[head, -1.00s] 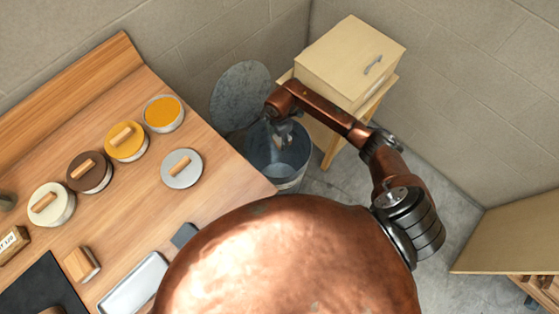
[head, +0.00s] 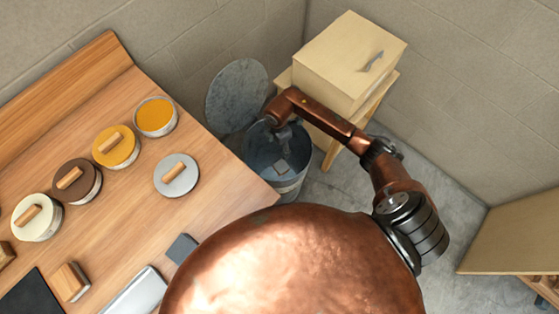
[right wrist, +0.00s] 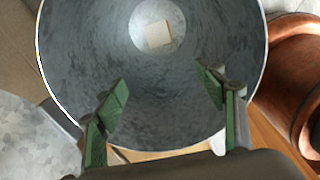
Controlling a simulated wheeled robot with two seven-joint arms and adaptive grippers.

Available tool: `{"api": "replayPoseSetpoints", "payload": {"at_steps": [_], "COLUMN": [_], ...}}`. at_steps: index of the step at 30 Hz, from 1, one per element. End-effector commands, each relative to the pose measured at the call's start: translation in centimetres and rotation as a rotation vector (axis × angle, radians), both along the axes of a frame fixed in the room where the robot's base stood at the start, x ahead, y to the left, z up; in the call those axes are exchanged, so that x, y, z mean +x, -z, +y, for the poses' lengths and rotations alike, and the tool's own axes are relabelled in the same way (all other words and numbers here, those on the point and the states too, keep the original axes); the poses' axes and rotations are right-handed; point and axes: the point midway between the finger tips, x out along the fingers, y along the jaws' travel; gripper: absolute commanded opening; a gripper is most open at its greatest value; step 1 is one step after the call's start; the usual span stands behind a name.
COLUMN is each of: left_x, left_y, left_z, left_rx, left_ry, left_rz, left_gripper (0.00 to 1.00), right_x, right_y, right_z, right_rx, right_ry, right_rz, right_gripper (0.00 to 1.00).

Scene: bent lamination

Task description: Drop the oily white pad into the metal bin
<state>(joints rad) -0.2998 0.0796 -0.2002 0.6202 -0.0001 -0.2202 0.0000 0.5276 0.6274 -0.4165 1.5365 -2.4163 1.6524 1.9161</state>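The metal bin (head: 297,183) stands on the floor beyond the bench's right end, with its round lid (head: 236,95) tilted up behind it. In the right wrist view the pad (right wrist: 158,34) lies at the bottom of the bin (right wrist: 70,60), apart from my fingers. My right gripper (right wrist: 163,90) is open and empty over the bin mouth, its green-faced fingers spread. In the head view it is small and partly hidden by its own arm. My left gripper is not in view.
A cream box (head: 350,62) on a wooden stand is close behind the bin.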

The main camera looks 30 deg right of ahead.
Motion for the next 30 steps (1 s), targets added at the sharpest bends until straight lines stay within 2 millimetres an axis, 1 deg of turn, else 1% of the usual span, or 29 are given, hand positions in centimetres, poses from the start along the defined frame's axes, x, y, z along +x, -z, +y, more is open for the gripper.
{"api": "replayPoseSetpoints", "payload": {"at_steps": [7,9,13,17,24,27,30], "left_x": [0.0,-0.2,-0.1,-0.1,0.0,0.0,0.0], "left_y": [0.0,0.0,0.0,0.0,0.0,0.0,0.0], "left_z": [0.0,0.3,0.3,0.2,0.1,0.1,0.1], "left_rx": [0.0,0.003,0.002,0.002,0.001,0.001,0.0], "left_ry": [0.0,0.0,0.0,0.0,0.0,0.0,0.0], "left_rz": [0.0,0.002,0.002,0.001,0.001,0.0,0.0], "left_gripper": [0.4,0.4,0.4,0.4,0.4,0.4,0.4], "right_x": [0.0,0.0,0.1,0.1,0.2,0.1,0.2], "right_y": [0.0,-0.1,-1.0,-3.2,-8.2,-9.9,-11.1], "right_z": [0.0,0.0,0.0,-0.1,0.0,0.0,0.0], "right_rx": [0.0,0.0,0.0,-0.001,-0.001,-0.001,-0.001], "right_ry": [0.0,0.0,0.0,-0.002,-0.002,-0.001,0.0], "right_rz": [0.0,0.0,-0.002,-0.004,-0.004,-0.003,-0.002], "right_gripper": [0.69,0.69,0.69,0.69,0.69,0.69,0.69]}}
